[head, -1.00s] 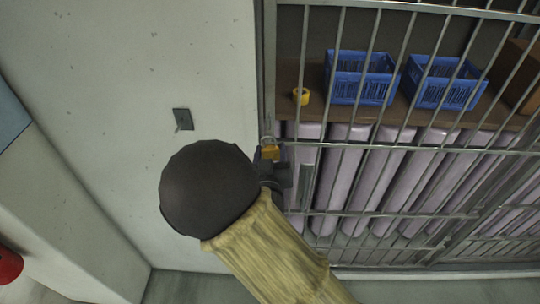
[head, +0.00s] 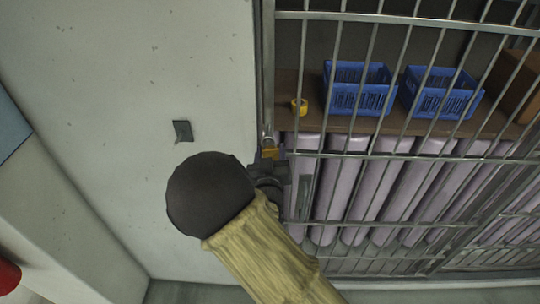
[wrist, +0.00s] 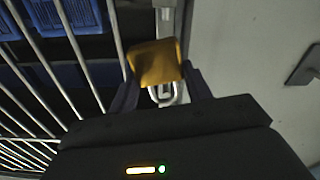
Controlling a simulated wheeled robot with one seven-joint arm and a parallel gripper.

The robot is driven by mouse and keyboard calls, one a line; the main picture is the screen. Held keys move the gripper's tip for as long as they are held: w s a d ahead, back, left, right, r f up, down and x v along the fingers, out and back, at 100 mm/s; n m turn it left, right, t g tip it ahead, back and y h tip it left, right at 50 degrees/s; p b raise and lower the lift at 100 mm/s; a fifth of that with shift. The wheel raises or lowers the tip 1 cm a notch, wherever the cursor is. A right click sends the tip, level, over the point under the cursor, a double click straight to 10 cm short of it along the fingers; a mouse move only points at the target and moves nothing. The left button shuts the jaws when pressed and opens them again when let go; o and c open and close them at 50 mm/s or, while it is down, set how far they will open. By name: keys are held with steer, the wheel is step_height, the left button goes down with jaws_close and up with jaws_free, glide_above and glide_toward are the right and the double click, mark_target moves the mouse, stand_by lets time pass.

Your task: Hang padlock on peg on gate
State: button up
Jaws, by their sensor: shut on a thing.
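A brass padlock (head: 271,153) with a silver shackle is in my gripper (head: 277,165), beside the gate's left upright in the head view. The shackle points up there. In the wrist view, my gripper (wrist: 159,88) is shut on the padlock (wrist: 157,61), with the shackle loop towards the camera. The barred gate (head: 395,157) fills the right of the head view; its post (wrist: 166,22) shows behind the padlock in the wrist view. I cannot make out a peg on the gate. My arm and gripper hide part of the gate edge.
A dark plate with a small peg (head: 183,130) is on the pale wall left of the gate; the plate also shows in the wrist view (wrist: 304,66). Behind the bars are blue crates (head: 358,90), yellow tape (head: 299,106) and lilac rolls (head: 345,190).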

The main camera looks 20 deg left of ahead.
steer(key=shift+p+x, duration=0.3)
steer(key=shift+x, duration=1.2)
steer(key=shift+w+a+f+b, duration=0.1)
steer(key=shift+w+f+b, duration=0.45)
steer(key=shift+b, duration=0.4)
steer(key=o, duration=1.2)
steer(key=shift+s, duration=0.15)
